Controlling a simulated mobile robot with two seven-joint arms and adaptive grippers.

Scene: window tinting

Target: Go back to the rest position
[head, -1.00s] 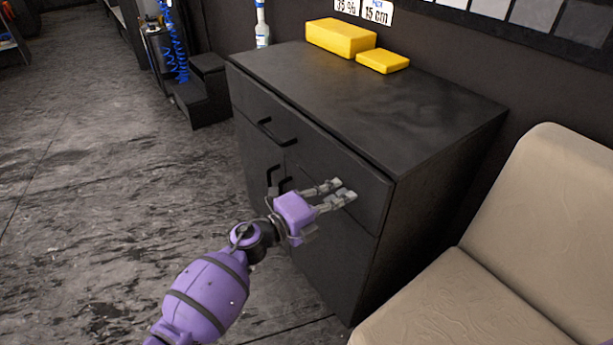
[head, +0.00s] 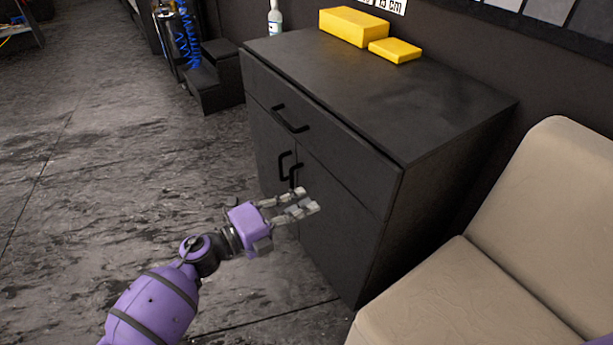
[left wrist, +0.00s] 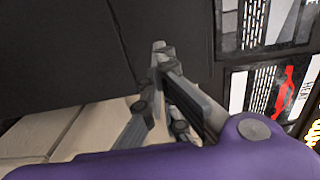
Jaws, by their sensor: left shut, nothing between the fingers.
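My left gripper (head: 306,200) reaches in from the lower left in the head view, purple with grey fingers. It hangs in front of the doors of the black cabinet (head: 430,110) and holds nothing. Its fingers (left wrist: 160,75) also show in the left wrist view, close together and empty, with a dark surface behind them. I cannot tell from the picture how far the gripper is from the cabinet front. The cabinet's drawer and doors look closed. My right gripper is not in view.
Yellow blocks (head: 353,26) and a bottle (head: 275,18) stand at the cabinet top's back edge. A beige seat (head: 480,285) is at the right, close to the cabinet. A black step (head: 215,75) stands behind left. The grey floor (head: 90,170) at the left is clear.

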